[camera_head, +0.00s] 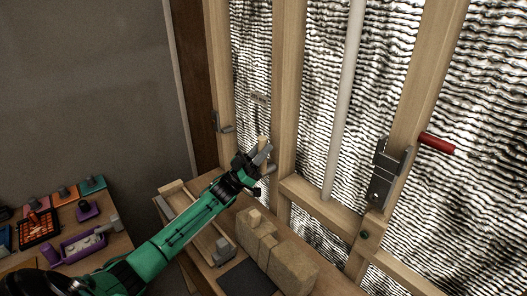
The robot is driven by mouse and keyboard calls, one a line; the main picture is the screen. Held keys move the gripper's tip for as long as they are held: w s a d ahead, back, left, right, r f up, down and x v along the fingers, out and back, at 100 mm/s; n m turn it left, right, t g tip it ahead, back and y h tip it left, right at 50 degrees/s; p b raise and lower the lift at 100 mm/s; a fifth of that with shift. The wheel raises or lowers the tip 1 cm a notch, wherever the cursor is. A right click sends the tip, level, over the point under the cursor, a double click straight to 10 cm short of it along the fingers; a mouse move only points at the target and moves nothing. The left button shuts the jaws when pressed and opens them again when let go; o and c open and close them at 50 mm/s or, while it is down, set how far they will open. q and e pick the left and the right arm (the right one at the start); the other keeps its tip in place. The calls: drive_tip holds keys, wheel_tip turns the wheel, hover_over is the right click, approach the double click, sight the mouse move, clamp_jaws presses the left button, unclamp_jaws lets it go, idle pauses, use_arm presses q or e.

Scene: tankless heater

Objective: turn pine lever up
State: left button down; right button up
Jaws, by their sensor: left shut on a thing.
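My left gripper (264,156) is at the end of the green arm reaching in from the lower left. It is shut on the pine lever (262,141), a small pale wooden piece in front of the left wall bay. The lever's upper end shows just above the fingers and points roughly upward. The fingers and wrist hide its lower part and its mount. My right gripper is out of view.
A red handle (437,143) sticks out by a grey metal bracket (383,172) on the right stud. A wooden block (285,255) stands on the bench below. Coloured trays and tools lie on a table (107,256) at left.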

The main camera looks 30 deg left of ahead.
use_arm(q)
drive_tip(key=shift+a+r, duration=0.1)
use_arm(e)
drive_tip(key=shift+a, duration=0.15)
use_arm(q)
drive_tip(key=c, duration=1.2)
unclamp_jaws()
drive_tip(key=shift+f, duration=0.3)
drive_tip(key=shift+s+a+f+b, duration=0.3)
drive_tip(key=shift+s+a+b, duration=0.25)
drive_tip(key=shift+s+a, duration=1.1)
drive_tip(key=shift+s+a+f+b, duration=0.25)
drive_tip(key=shift+s+a+b, duration=0.3)
drive_tip(key=shift+s+a, duration=1.05)
drive_tip(key=shift+s+a+f+b, duration=0.3)
drive_tip(key=shift+s+a+b, duration=0.45)
drive_tip(key=shift+s, duration=1.6)
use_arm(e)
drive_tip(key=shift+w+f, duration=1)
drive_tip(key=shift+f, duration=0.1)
